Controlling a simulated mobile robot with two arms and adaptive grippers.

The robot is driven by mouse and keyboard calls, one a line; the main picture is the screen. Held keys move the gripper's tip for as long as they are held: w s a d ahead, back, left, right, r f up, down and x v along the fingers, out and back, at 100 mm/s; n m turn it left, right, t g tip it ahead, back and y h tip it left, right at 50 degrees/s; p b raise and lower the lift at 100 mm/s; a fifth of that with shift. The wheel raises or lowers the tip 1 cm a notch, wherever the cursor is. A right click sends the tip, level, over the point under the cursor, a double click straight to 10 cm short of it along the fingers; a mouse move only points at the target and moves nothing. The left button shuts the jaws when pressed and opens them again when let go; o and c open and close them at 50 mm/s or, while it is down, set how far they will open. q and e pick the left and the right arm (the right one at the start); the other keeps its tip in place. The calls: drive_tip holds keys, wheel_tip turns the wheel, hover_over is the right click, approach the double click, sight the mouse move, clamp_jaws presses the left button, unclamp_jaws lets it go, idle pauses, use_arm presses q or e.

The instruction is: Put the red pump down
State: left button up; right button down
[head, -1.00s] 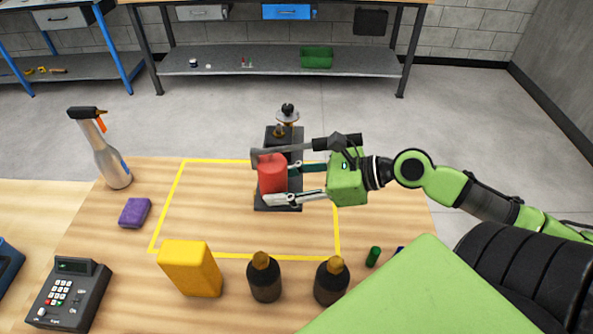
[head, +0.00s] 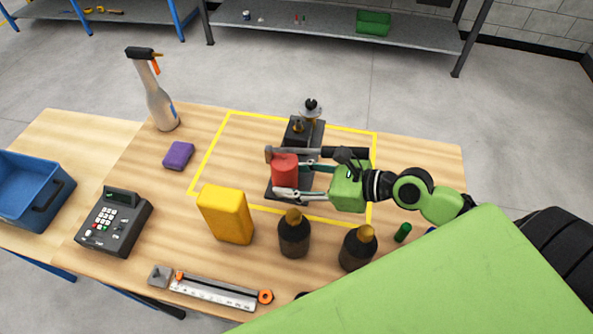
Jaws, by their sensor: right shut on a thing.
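The red pump (head: 285,171) has a red cylinder, a long dark base and a lever across its top. It is upright, over the right part of the yellow taped rectangle (head: 211,152) on the wooden table. My right gripper (head: 290,180) comes from the right, with its fingers shut around the red cylinder. The fingers and lever hide parts of the pump. I cannot tell whether its base touches the table. My left gripper is not in view.
A yellow block (head: 226,214) and two dark bottles (head: 294,235) stand at the rectangle's near side. A purple sponge (head: 178,155) and a spray bottle (head: 160,105) are to the left. A keypad device (head: 113,223) is at the near left. The rectangle's left part is clear.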

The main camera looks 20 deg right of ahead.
drive_tip(key=shift+w+d+f, duration=0.1)
drive_tip(key=shift+w+f, duration=0.1)
drive_tip(key=shift+f, duration=1)
drive_tip(key=c, duration=1.4)
unclamp_jaws()
drive_tip(key=shift+s+f, duration=0.2)
drive_tip(key=shift+f, duration=0.2)
drive_tip(key=shift+c, duration=0.2)
drive_tip(key=shift+o, duration=0.9)
drive_tip(key=shift+s+r, duration=0.1)
drive_tip(key=shift+r, duration=0.6)
drive_tip(key=b+v, duration=0.2)
drive_tip(key=v, duration=0.9)
drive_tip(key=shift+s+d, duration=0.2)
drive_tip(key=shift+s, duration=0.15)
